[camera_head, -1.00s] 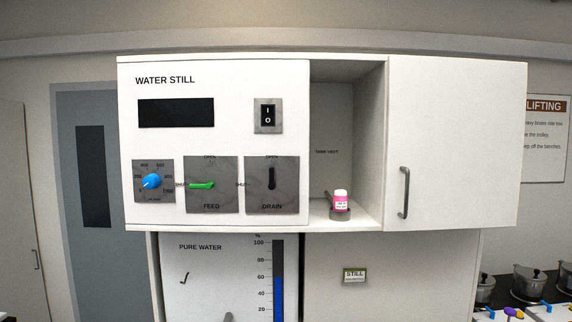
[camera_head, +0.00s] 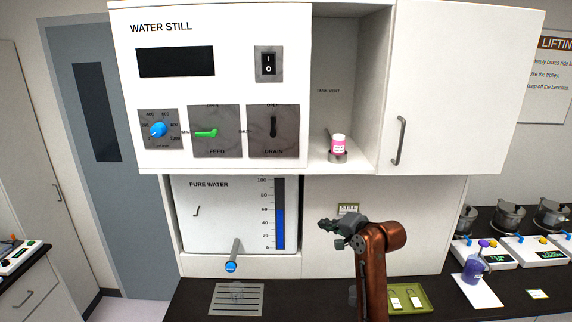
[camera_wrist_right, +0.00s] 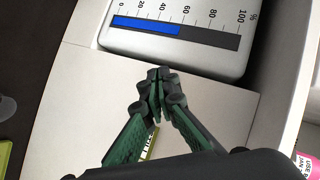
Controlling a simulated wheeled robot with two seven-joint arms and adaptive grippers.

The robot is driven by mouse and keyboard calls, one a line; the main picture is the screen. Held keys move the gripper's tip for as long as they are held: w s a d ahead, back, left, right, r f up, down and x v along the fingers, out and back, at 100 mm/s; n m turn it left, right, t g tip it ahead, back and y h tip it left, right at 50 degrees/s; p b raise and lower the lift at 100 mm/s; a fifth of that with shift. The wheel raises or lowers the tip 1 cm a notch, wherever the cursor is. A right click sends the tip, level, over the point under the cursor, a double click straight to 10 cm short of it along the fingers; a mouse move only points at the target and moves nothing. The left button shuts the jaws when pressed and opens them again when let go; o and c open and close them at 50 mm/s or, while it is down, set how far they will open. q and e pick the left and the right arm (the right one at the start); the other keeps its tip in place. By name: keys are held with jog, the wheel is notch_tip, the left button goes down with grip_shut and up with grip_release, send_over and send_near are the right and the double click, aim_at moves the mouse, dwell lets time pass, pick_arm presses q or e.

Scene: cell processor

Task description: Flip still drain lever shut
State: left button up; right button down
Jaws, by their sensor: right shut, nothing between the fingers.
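The black drain lever (camera_head: 273,126) stands upright on its grey DRAIN plate (camera_head: 286,148), pointing at the OPEN label; the SHUT label is to its left. The green feed lever (camera_head: 207,132) on the plate beside it lies level, pointing left. My right gripper (camera_head: 324,224) is below the still cabinet, in front of the lower panel, well below and right of the drain lever. In the right wrist view its fingertips (camera_wrist_right: 160,78) are together and empty, with the pure water gauge (camera_wrist_right: 180,30) beyond them. My left gripper is not in view.
The cabinet's open bay (camera_head: 337,110) holds a pink-labelled bottle (camera_head: 338,145). A blue-tipped tap (camera_head: 232,266) sticks out above a drain grille (camera_head: 237,299). A green tray (camera_head: 408,300) and a purple flask (camera_head: 473,268) stand on the dark bench. The space before the drain plate is clear.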

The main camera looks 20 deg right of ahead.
aim_at(273, 126)
jog(key=s+a+r+m+t+y, duration=0.1)
jog(key=s+a+r+y, duration=0.1)
jog(key=r, duration=1.5)
jog(key=s+a+r+t+y, duration=0.1)
jog(key=s+r+t+y, duration=0.1)
jog(key=r, duration=1.5)
jog(key=shift+s+a+r+m+y+p, duration=0.25)
jog(key=shift+s+a+m+y+p, duration=0.2)
jog(key=shift+s+y, duration=0.2)
jog(key=shift+w, duration=0.1)
jog(key=p+x, duration=0.3)
jog(key=x, duration=0.6)
jog(key=shift+w+a+r, duration=0.1)
jog(key=shift+w+a, duration=0.05)
jog(key=shift+w, duration=0.2)
jog(key=a+p, duration=0.1)
jog(key=a, duration=0.1)
jog(key=w+a, duration=0.1)
jog(key=a, duration=0.1)
jog(key=shift+w+p, duration=0.1)
jog(key=shift+p, duration=0.3)
jog(key=shift+d, duration=0.1)
